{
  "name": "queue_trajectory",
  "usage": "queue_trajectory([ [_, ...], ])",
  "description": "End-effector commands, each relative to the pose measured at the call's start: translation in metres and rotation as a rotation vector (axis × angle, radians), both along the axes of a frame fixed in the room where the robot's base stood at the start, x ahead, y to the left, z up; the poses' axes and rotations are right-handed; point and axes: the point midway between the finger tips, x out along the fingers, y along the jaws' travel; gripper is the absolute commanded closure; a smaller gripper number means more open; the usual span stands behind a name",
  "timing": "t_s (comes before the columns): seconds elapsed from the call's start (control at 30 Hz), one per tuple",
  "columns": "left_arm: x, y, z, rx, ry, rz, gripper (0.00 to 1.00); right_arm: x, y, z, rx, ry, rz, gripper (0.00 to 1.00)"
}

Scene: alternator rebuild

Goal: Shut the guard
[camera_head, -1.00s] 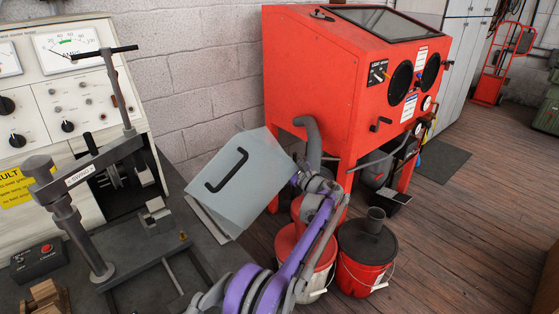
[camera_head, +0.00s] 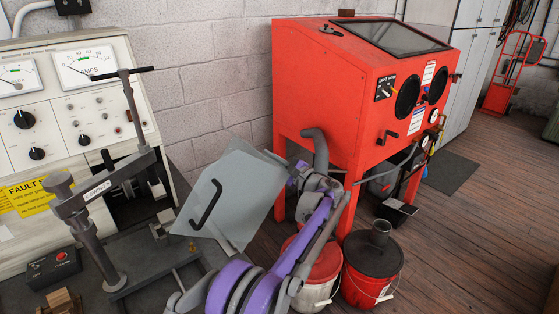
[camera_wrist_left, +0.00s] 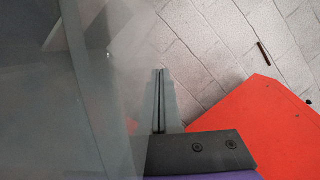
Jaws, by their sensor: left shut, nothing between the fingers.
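The guard (camera_head: 240,190) is a flat grey panel with a black bar handle (camera_head: 206,204) on its face. It stands tilted at the right side of the test bench, swung out from the clamp rig (camera_head: 95,230). My left arm reaches up from the bottom to the guard's right side, and its gripper is hidden behind the panel in the head view. In the left wrist view, my left gripper (camera_wrist_left: 160,75) is shut and empty, with the grey guard filling the left side close by. I cannot tell whether they touch. My right gripper is not in view.
A red blast cabinet (camera_head: 350,90) stands behind my arm. A control box with a red button (camera_head: 55,265) and a meter panel (camera_head: 75,110) are on the left.

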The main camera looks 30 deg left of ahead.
Motion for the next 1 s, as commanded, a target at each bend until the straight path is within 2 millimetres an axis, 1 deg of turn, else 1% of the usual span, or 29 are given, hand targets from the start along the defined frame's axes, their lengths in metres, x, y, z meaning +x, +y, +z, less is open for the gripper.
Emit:
queue_trajectory([
  [0.03,-0.011,0.005,0.015,-0.016,-0.043,0.002,1.0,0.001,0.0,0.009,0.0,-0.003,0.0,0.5],
  [0.1,-0.025,0.011,0.027,-0.042,-0.104,0.002,1.0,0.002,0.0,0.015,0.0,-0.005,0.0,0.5],
  [0.3,-0.068,0.028,0.054,-0.113,-0.279,0.003,1.0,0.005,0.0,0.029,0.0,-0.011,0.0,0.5],
  [0.4,-0.089,0.037,0.063,-0.147,-0.36,0.003,1.0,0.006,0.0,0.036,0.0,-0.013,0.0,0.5],
  [0.5,-0.109,0.045,0.07,-0.177,-0.433,0.003,1.0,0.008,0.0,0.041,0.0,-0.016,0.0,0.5],
  [0.7,-0.141,0.058,0.076,-0.226,-0.551,0.003,1.0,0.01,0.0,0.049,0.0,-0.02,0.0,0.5],
  [0.9,-0.16,0.066,0.078,-0.256,-0.623,0.001,1.0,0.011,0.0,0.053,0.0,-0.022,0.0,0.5],
  [1.0,-0.166,0.069,0.078,-0.266,-0.644,0.001,1.0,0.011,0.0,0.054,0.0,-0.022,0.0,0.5],
])
